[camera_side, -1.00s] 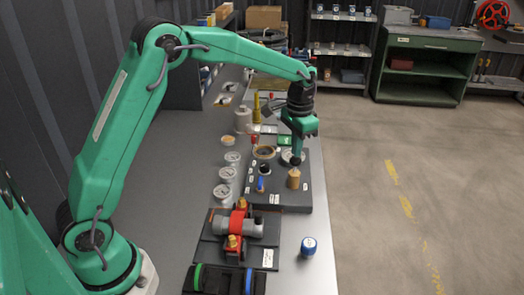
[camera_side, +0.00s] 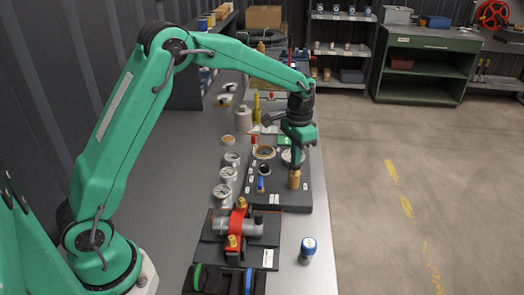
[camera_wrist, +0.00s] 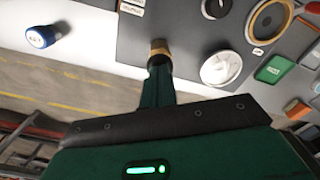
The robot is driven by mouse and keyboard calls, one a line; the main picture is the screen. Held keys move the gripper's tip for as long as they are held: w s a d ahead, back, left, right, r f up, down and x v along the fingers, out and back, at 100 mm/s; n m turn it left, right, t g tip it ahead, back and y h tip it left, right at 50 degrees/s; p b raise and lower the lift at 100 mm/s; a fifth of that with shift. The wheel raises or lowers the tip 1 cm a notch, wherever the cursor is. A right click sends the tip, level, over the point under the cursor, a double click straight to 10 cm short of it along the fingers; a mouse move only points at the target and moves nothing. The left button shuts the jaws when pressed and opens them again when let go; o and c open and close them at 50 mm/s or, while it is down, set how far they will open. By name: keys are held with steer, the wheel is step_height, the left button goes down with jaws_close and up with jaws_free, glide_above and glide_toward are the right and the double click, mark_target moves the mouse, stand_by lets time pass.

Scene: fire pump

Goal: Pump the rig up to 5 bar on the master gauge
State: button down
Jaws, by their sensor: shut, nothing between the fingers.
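A tan, round-topped plunger (camera_side: 294,182) stands upright on the dark pump panel (camera_side: 281,203). My gripper (camera_side: 294,168) is shut and empty, pointing down, with its tips at the plunger's top. In the wrist view the shut fingers (camera_wrist: 158,62) overlap the plunger (camera_wrist: 160,46); whether they press on it is unclear. A round white-faced dial (camera_wrist: 221,67) on the panel lies right of the fingers in the wrist view. In the side view this dial (camera_side: 288,157) is partly behind my gripper. Its reading is too small to tell, and I cannot confirm it is the master gauge.
Several loose gauges (camera_side: 228,174) stand left of the panel. A blue lever (camera_side: 261,184) and a brass-ringed round opening (camera_side: 264,152) are on the panel. A grey cylinder in a red clamp (camera_side: 237,224) and a blue-capped jar (camera_side: 308,247) are nearer the camera. Bare bench lies left.

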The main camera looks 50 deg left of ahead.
steer(key=shift+f, duration=0.4)
steer(key=shift+r, duration=1.55)
steer(key=shift+f, duration=0.15)
steer(key=shift+f, duration=1.45)
steer(key=shift+r, duration=1.6)
steer(key=shift+f, duration=0.2)
